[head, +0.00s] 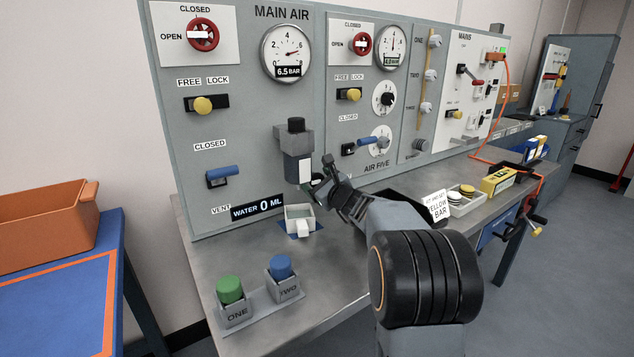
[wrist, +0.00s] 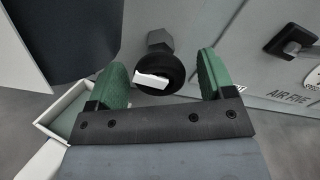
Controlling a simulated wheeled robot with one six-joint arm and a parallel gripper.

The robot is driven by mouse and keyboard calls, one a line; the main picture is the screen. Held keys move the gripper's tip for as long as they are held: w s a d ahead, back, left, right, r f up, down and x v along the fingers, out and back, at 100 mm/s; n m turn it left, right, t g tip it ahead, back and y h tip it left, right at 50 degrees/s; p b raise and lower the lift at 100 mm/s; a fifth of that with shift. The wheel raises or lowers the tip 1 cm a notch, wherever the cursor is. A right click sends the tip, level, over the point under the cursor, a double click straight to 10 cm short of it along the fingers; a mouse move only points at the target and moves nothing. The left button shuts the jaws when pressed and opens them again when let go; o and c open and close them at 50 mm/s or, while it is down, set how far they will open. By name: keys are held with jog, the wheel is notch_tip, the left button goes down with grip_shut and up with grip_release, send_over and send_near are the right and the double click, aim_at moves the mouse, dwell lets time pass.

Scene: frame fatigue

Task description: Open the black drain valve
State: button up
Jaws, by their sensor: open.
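The black drain valve (wrist: 172,68) is a round black knob with a white bar across its face, in the middle of the wrist view. The white bar lies nearly level, slightly tilted. A grey hex fitting (wrist: 160,41) is behind it. My gripper (wrist: 160,72) is open, with one green-padded finger on each side of the knob and a gap to both. In the head view my gripper (head: 318,175) is at the lower end of the dark filter housing (head: 297,140). It largely hides the valve there.
A white square cup (head: 300,228) stands on the bench below the housing; it also shows at the lower left of the wrist view (wrist: 58,110). The water display (head: 258,208) reads 0 ML. A blue lever (head: 222,173) is left.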

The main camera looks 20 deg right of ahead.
jog(key=shift+w, duration=0.3)
jog(key=c, duration=0.9)
jog(key=shift+f+b, duration=0.1)
jog(key=shift+b, duration=0.25)
jog(key=shift+c, duration=0.2)
